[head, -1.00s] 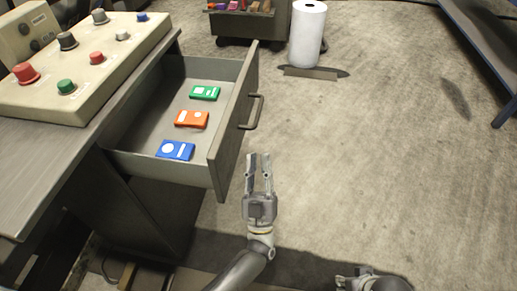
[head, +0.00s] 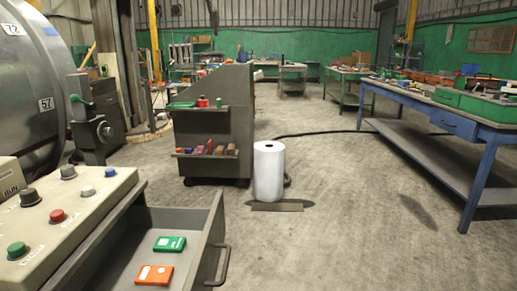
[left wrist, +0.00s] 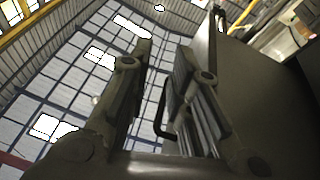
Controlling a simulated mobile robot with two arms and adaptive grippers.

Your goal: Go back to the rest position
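My left gripper (left wrist: 164,52) shows only in the left wrist view. Its two dark fingers are apart, with nothing between them. The drawer (head: 211,246) stands pulled out at the lower left of the head view. In it lie a green box (head: 170,243) and an orange box (head: 154,275). In the left wrist view, the dark drawer front (left wrist: 265,95) is to the right of the fingers. Its handle (left wrist: 161,118) shows behind the gap between them. My right gripper is outside both views.
The control panel (head: 68,222) with buttons and knobs is at the left. A dark cart (head: 226,110) and a white roll (head: 269,173) stand ahead. A blue workbench (head: 462,130) is at the right. The floor (head: 340,240) between is clear.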

